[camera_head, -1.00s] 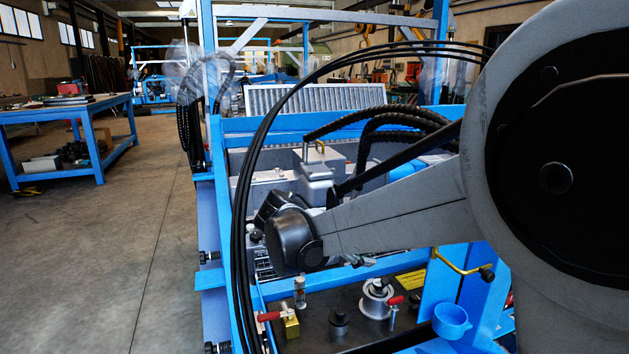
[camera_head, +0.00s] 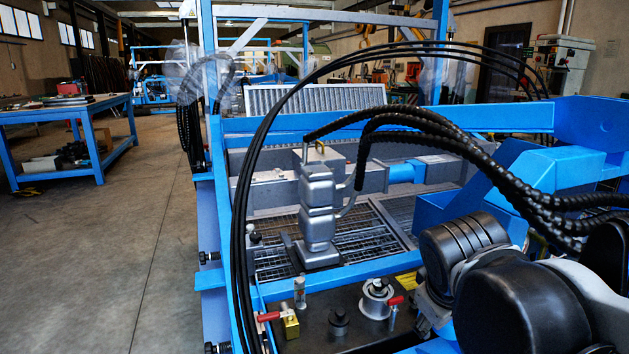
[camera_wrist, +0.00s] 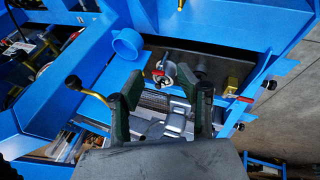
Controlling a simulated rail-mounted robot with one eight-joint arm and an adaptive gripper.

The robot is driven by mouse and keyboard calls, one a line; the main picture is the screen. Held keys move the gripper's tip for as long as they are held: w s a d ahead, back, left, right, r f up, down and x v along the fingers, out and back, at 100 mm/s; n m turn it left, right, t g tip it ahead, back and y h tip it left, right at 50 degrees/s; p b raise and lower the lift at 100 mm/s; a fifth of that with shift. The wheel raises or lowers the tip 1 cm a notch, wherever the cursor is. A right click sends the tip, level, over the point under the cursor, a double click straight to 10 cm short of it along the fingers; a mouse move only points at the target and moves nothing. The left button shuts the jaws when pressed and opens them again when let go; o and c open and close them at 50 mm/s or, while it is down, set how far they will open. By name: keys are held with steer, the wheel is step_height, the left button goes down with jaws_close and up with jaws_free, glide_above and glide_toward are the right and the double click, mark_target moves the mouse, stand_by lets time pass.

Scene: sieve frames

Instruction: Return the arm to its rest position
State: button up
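My arm (camera_head: 520,300) is folded low at the right front of the head view, with its black and grey joints near the picture's lower right edge. My gripper (camera_wrist: 161,98) shows in the wrist view with its two dark green fingers wide apart. Nothing is held between them; grey machine parts show beyond the gap. The gripper's fingertips cannot be made out in the head view.
A blue machine frame (camera_head: 300,281) holds sieve grates (camera_head: 362,238) and an upright grey metal unit (camera_head: 318,210). Black hoses (camera_head: 430,125) arch across it. A blue cup holder (camera_wrist: 127,43) sits near my fingers. Open floor (camera_head: 120,240) lies left, with a blue table (camera_head: 65,112) beyond.

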steer(key=s+f+m+t+y, duration=0.2)
steer(key=s+f+m, duration=0.1)
steer(key=s+m, duration=0.3)
step_height(320, 180, up, 19)
steer(key=s+p, duration=0.1)
steer(key=p, duration=1.7)
steer(key=shift+a+f+n, duration=0.2)
steer(key=shift+a+n, duration=0.05)
steer(key=shift+n, duration=0.05)
steer(key=shift+s+d, duration=0.1)
